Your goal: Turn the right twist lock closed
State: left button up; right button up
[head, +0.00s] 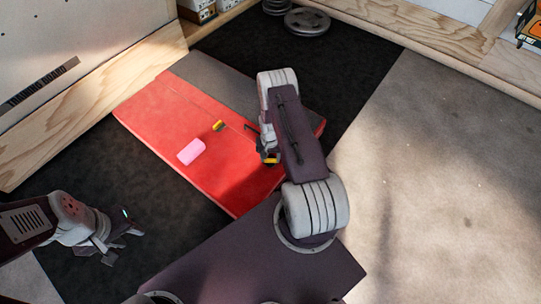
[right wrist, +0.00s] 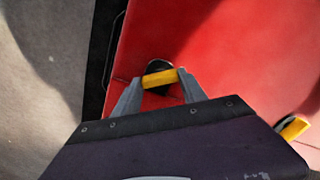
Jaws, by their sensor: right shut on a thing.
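The right twist lock is a yellow bar on a dark round base; in the right wrist view the lock (right wrist: 160,78) lies crosswise between my right gripper's fingers (right wrist: 160,86), which are shut on it. The other yellow twist lock (head: 218,125) is further left on the pad, and shows at the lower right of the wrist view (right wrist: 292,128). My left gripper (head: 121,243) is open and empty over the dark floor, left of the pad.
Grey weight plates (head: 307,21) lie on the black mat at the back. Wooden-framed walls (head: 100,80) bound the left and back. The light floor (head: 440,170) on the right is clear.

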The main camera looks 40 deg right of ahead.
aim_at(271, 160)
jog(key=m, duration=0.1)
jog(key=m+p, duration=0.1)
jog(key=m, duration=0.1)
jog(key=shift+s+a+m, duration=0.1)
jog(key=shift+s+m, duration=0.2)
jog(key=shift+s, duration=0.1)
jog(key=shift+f+m+p, duration=0.1)
jog(key=shift+m+p, duration=0.3)
jog(key=shift+m, duration=1.2)
jog(key=o, duration=1.4)
jog(key=shift+c, duration=0.2)
jog(key=shift+w, duration=0.2)
notch_tip(271, 160, up, 9)
jog(key=p, duration=0.5)
jog(key=shift+p, duration=0.4)
